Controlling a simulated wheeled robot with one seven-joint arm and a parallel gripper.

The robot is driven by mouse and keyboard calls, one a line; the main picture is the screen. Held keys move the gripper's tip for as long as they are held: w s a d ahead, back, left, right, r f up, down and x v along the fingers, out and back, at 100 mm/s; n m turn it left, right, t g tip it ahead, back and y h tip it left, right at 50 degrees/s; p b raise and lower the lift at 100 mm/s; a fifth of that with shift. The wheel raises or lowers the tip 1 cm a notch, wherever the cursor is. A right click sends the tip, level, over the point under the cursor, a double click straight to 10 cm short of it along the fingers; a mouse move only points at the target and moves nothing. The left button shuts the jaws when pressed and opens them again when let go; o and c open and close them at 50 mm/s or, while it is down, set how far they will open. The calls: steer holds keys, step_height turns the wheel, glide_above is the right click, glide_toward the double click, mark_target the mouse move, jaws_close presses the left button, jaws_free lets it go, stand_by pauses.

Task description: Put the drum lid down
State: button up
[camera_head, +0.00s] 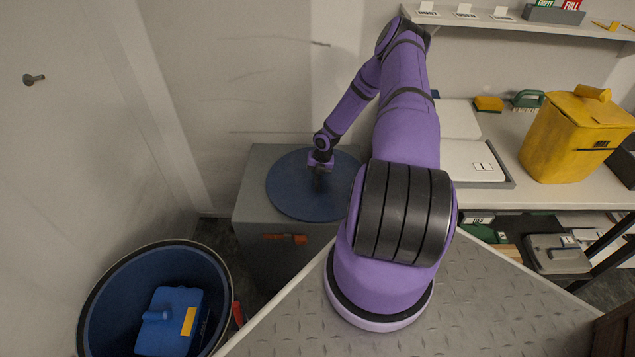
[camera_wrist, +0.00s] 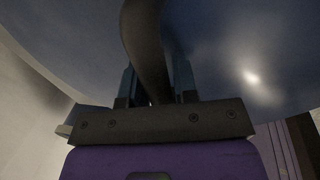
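The drum lid is a round dark blue disc (camera_head: 288,194) over the top of the grey cabinet (camera_head: 255,182) in the head view. I cannot tell whether it touches the top. My gripper (camera_head: 319,180) is above its middle. In the wrist view, the lid's blue face (camera_wrist: 235,45) fills the upper part, and its dark curved handle (camera_wrist: 147,40) runs between the two fingers of my gripper (camera_wrist: 156,82). The fingers stand close on both sides and look shut on the handle. The handle's lower end is hidden behind the gripper body.
An open drum (camera_head: 108,287) at lower left holds a blue canister (camera_head: 165,330). The cabinet front has an orange-red handle (camera_head: 285,239). A bench (camera_head: 515,200) with a yellow bin (camera_head: 572,140) stands right, under a wall shelf (camera_head: 520,25). The wall is close behind the cabinet.

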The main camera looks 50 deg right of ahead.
steer(key=shift+f, duration=0.15)
steer(key=shift+c, duration=0.3)
jaws_close()
steer(key=shift+r, duration=0.2)
steer(key=shift+r, duration=0.6)
steer(key=shift+s+a+r, duration=0.1)
steer(key=shift+s+r, duration=0.05)
steer(key=shift+r, duration=0.4)
steer(key=shift+s+a+r, duration=0.1)
steer(key=shift+r, duration=0.4)
steer(key=s+a, duration=0.1)
steer(key=s, duration=0.1)
steer(key=s+a, duration=0.2)
steer(key=s, duration=0.1)
steer(key=s+a, duration=0.2)
steer(key=s, duration=0.1)
steer(key=shift+a+r, duration=0.2)
steer(key=shift+r, duration=0.15)
steer(key=shift+s+a+r, duration=0.15)
steer(key=shift+s, duration=0.05)
glide_above(328, 211)
steer(key=shift+w+r, duration=0.1)
steer(key=shift+r, duration=0.1)
